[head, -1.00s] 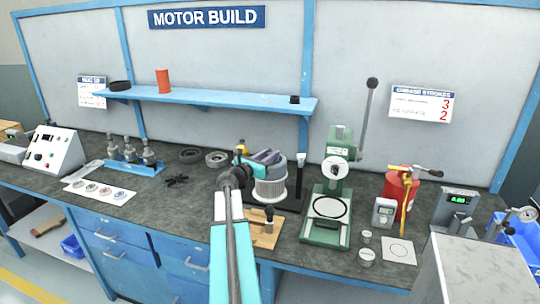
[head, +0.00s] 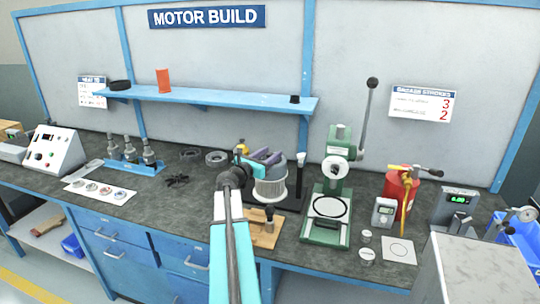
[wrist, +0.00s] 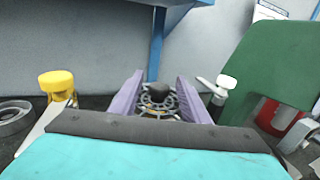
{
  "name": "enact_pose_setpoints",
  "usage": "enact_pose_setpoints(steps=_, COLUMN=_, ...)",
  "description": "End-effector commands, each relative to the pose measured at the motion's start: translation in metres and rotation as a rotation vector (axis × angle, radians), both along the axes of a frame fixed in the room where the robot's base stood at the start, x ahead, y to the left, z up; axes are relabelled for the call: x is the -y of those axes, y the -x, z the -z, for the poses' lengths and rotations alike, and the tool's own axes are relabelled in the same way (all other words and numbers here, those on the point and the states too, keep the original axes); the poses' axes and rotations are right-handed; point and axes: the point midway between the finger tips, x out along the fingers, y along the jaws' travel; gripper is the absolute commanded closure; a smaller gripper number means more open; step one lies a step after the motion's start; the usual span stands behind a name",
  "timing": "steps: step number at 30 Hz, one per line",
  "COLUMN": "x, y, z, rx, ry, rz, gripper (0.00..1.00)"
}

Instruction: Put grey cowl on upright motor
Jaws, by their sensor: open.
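The upright motor (head: 270,191) stands on a dark base near the middle of the bench, its pale finned body showing. The grey cowl (head: 273,172) appears as the darker grey upper part, sitting on top of the motor. In the wrist view, a round grille with a dark central knob (wrist: 158,95) shows between my fingers; I take it for the cowl's top. My gripper (head: 264,157) is open, its purple fingers over the top of the cowl. Whether the fingers touch it, and whether the cowl is fully seated, I cannot tell.
A green press (head: 330,200) with a tall lever stands just right of the motor. A wooden block (head: 263,232) lies in front. Dark and grey rings (head: 216,158) and a black fan (head: 177,180) lie to the left. A blue shelf (head: 210,97) runs behind.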

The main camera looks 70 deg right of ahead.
Motion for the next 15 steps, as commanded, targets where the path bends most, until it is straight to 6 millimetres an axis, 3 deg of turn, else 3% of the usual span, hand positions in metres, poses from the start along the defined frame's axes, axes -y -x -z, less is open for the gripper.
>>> enact_pose_setpoints(steps=15, x=-0.058, y=-0.014, z=0.002, rx=0.000, ry=-0.001, rz=-0.001, gripper=0.58)
